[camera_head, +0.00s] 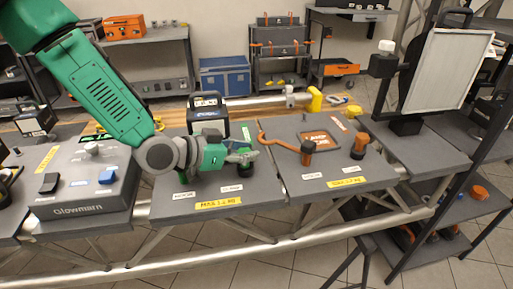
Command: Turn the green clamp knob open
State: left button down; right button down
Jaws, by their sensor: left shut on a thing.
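The green clamp knob (238,145) is on the dark grey panel (205,203) in the middle, partly hidden by my gripper. My left arm comes in from the upper left and its gripper (246,158) is at the knob, shut on it. The fingers and knob overlap in the picture, so the exact contact is hard to see. My right gripper is not in view.
A panel to the right holds an orange lever (307,150) and an orange knob (359,146). A grey box (85,180) with a blue switch is to the left. A tilted white screen (441,72) stands at the right. The middle panel's front is clear.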

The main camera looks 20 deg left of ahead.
pick_arm(q)
jog(key=shift+s+f, duration=0.3)
jog(key=shift+f, duration=0.15)
jog(key=c, duration=1.1)
grip_release()
jog(key=shift+a+r, duration=0.15)
jog(key=shift+a, duration=0.15)
jog(key=shift+w+r, duration=0.1)
notch_tip(320, 180, up, 9)
jog(key=shift+f, duration=0.1)
jog(key=shift+a+r, duration=0.15)
jog(key=shift+r, duration=0.25)
